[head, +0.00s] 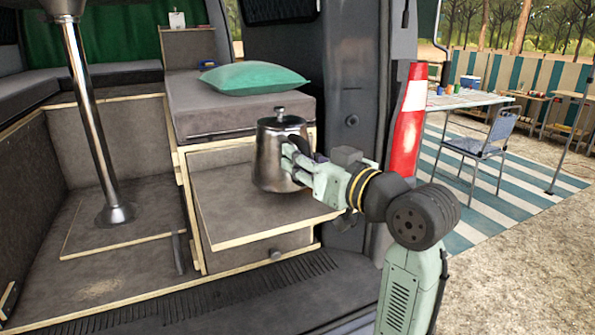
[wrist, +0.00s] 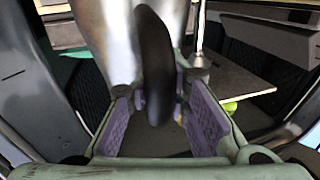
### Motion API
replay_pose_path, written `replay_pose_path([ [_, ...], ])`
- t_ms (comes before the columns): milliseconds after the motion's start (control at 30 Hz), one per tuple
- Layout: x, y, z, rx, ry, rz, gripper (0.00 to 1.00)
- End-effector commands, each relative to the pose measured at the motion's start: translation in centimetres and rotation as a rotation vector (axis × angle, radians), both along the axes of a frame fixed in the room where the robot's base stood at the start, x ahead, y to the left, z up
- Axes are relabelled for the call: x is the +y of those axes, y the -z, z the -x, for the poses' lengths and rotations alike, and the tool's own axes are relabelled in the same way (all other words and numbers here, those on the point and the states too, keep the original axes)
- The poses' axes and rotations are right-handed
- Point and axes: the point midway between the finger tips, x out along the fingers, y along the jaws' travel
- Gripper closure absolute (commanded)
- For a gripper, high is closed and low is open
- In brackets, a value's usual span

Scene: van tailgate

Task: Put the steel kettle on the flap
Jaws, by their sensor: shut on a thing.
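My gripper (head: 292,164) reaches in from the right and is shut on the kettle's handle. In the wrist view the kettle's shiny body (wrist: 108,40) fills the upper left, and its black handle (wrist: 154,60) runs down between the purple pads of my gripper (wrist: 162,112).
A green pillow (head: 255,78) lies on the bench behind the kettle. A steel post (head: 88,115) stands at left inside the van. An orange and white cone (head: 407,125) is right of the door frame, behind my arm. The flap's left and front parts are bare.

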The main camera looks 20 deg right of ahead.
Motion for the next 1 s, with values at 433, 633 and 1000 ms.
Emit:
replay_pose_path([
  [433, 0.0, 3.1, 0.1, -0.002, 0.001, 0.000, 1.00],
  [633, 0.0, 3.4, 0.1, -0.001, 0.001, 0.000, 1.00],
  [1000, 0.0, 3.5, 0.1, 0.001, 0.000, -0.001, 0.65],
])
